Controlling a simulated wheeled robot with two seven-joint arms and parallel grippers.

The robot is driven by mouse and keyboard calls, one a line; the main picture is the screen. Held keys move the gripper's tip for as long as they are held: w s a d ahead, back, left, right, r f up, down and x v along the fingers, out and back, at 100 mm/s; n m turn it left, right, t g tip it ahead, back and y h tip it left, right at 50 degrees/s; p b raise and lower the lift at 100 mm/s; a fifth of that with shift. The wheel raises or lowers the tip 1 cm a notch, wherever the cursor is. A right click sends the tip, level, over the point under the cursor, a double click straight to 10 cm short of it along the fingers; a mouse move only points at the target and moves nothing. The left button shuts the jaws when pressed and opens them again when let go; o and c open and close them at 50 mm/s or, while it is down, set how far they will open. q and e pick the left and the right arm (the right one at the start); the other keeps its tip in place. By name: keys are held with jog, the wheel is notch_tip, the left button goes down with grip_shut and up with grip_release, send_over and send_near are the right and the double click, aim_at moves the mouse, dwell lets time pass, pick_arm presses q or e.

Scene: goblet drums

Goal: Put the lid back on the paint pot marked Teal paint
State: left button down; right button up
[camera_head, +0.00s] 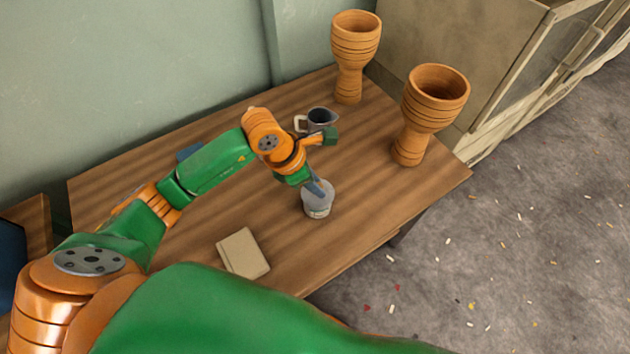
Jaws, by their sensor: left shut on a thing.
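A small pale grey paint pot (317,211) stands upright on the wooden table, right of the table's middle. Its label is too small to read. A grey lid (308,190) shows at the pot's top; I cannot tell whether it is fully seated or slightly raised. My left gripper (320,189) reaches down from above, directly over the pot, and is shut on what looks like the lid. The fingers hide part of the lid. My right gripper is not in view.
A metal jug (317,119) stands behind the pot. Two orange goblet drums (352,80) (422,110) stand at the right end. A beige book (243,252) lies at the front. A blue item (187,152) is partly hidden behind my left arm. Table right of the pot is clear.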

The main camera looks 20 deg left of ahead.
pick_arm(q)
jog(key=shift+f+b, duration=0.2)
jog(key=shift+b, duration=0.2)
dwell(0.8)
dwell(0.4)
jog(key=shift+c, duration=0.4)
grip_release()
notch_tip(320, 180, up, 7)
jog(key=p, duration=0.5)
jog(key=shift+r, duration=0.1)
grip_shut()
dwell(0.7)
